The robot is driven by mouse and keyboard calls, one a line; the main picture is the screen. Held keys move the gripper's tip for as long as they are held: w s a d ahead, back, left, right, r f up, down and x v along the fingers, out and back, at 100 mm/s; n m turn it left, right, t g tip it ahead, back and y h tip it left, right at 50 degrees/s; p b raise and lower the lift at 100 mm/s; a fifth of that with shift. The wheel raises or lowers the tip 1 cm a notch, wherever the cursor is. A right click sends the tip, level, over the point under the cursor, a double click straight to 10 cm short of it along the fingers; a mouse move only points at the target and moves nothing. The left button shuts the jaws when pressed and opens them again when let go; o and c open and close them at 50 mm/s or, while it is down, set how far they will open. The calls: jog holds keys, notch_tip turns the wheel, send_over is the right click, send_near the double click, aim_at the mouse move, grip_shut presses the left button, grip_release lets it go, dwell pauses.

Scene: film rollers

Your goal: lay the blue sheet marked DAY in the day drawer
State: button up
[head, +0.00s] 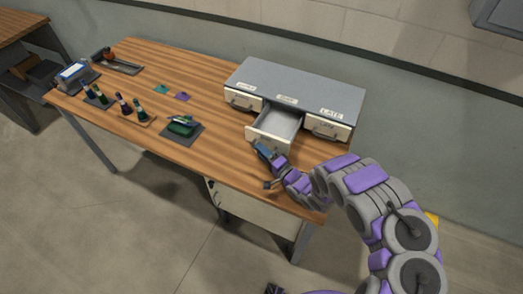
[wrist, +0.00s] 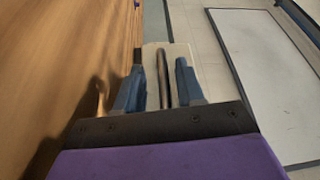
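The day drawer (head: 281,123) is the middle one of three in the grey cabinet (head: 295,86). It is pulled out, and the inside that shows looks bare. My gripper (head: 262,147) is at its front. In the wrist view the two blue fingers (wrist: 160,85) stand apart on either side of the dark handle bar (wrist: 163,70), with gaps showing between bar and fingers. The cream drawer front (wrist: 153,50) lies beyond. I cannot make out a sheet marked DAY; a blue and white item (head: 72,74) sits on a stand at the far left of the table.
The drawers left (head: 243,100) and right (head: 326,127) are shut; the right label reads LATE. On the wooden table (head: 215,130) are a teal piece (head: 161,89), a purple piece (head: 183,96), a green item on a dark mat (head: 182,126), and several rollers (head: 127,107).

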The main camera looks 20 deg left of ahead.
jog(key=v, duration=1.6)
jog(key=shift+d, duration=0.3)
